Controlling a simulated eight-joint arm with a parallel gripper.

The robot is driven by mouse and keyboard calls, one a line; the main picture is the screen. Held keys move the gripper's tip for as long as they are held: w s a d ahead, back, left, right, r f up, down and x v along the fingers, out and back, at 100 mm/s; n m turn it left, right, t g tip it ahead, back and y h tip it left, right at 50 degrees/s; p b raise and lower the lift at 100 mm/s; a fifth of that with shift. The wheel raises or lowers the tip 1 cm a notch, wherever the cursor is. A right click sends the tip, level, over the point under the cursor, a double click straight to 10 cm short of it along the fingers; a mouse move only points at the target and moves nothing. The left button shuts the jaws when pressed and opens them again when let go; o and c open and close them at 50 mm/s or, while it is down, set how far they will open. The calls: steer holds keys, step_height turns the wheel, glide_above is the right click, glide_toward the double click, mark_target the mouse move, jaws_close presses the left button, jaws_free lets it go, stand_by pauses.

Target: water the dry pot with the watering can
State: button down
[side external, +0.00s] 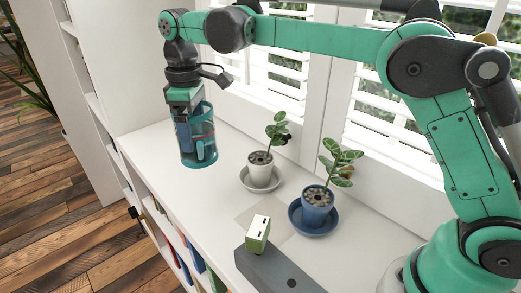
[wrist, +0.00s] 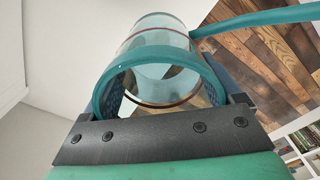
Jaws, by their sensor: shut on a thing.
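My gripper (side external: 192,130) is shut on the watering can (side external: 204,152), a see-through teal vessel. The can is held above the left part of the white shelf top, left of both plants, and looks roughly upright. In the wrist view the can's clear body (wrist: 160,45) and teal rim fill the space between the fingers, and a teal tube (wrist: 255,17) runs to the right. A white pot (side external: 260,172) with a leafy plant stands on a pale saucer. A blue pot (side external: 316,208) with a similar plant stands on a blue saucer (side external: 330,228). I cannot tell which soil is dry.
A grey block (side external: 275,273) with a green-and-white piece (side external: 258,230) beside its top stands at the front. White shutters (side external: 280,75) line the back. Book shelves are below the shelf top's left edge. The shelf top (side external: 215,185) left of the white pot is clear.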

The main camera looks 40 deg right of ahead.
steer(key=s+f+n, duration=0.1)
steer(key=f+n, duration=0.2)
steer(key=s+d+f+n, duration=0.1)
steer(key=s+f+n, duration=0.1)
steer(key=f+n, duration=0.1)
steer(key=s+d+f+n, duration=0.1)
steer(key=f+n, duration=0.2)
steer(key=n, duration=0.2)
steer(key=shift+s+f, duration=0.25)
steer(key=shift+s, duration=0.15)
steer(key=shift+s+d+f+n, duration=0.1)
steer(key=shift+s+f+n, duration=0.3)
steer(key=shift+n, duration=0.3)
steer(key=shift+d, duration=0.1)
steer(key=shift+s+d+r+t+y, duration=0.15)
steer(key=shift+s+d+t+y, duration=0.2)
steer(key=shift+s+t+y, duration=0.25)
steer(key=shift+s+d+r+t+y, duration=0.1)
steer(key=shift+s+d+t+y, duration=0.2)
steer(key=shift+t+y, duration=0.35)
steer(key=shift+s+d+t, duration=0.1)
steer(key=shift+s+t, duration=0.05)
steer(key=shift+t, duration=0.2)
steer(key=shift+s+d+r, duration=0.15)
steer(key=shift+r, duration=0.25)
steer(key=shift+s+d+r+t+y, duration=0.1)
steer(key=shift+s+r+t+y, duration=0.05)
steer(key=shift+r+t+y, duration=0.15)
